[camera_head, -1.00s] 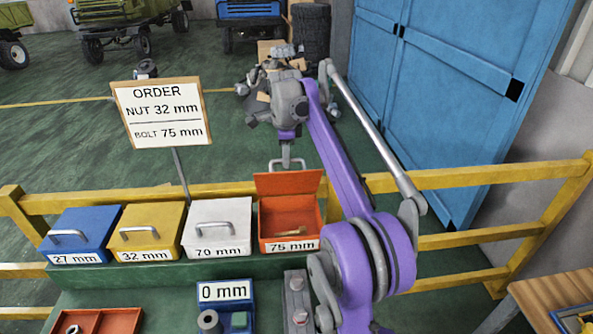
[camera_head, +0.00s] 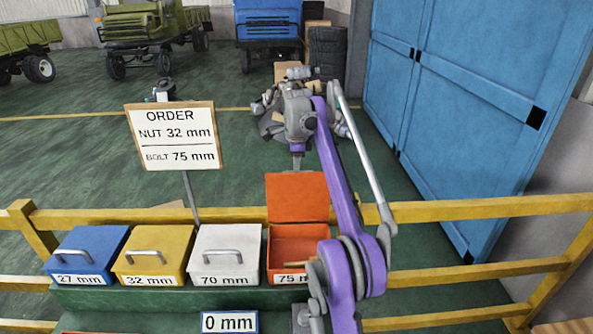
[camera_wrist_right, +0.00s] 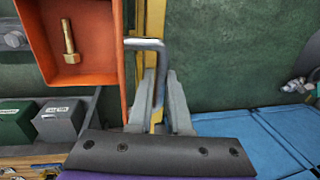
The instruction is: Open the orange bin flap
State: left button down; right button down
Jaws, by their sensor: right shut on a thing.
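The orange bin labelled 75 mm (camera_head: 292,247) stands at the right end of the bin row. Its orange flap (camera_head: 297,197) is raised about upright at the back, leaving the bin open. A bolt lies inside, clear in the right wrist view (camera_wrist_right: 69,42). My right gripper (camera_head: 297,163) is behind the flap's top edge. The right wrist view shows its fingers (camera_wrist_right: 160,105) shut on the flap's grey metal handle (camera_wrist_right: 148,43). In the head view the handle is hidden behind the flap. My left gripper is not in view.
Closed blue (camera_head: 86,252), yellow (camera_head: 154,252) and white (camera_head: 224,252) bins stand left of the orange one. A yellow rail (camera_head: 445,211) runs behind them. An order sign (camera_head: 177,136) reads nut 32 mm, bolt 75 mm. A blue cabinet (camera_head: 470,90) stands at the right.

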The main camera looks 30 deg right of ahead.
jog(key=shift+d+r, duration=0.1)
jog(key=c, duration=0.8)
grip_release()
jog(key=shift+s, duration=0.1)
jog(key=shift+c, duration=0.2)
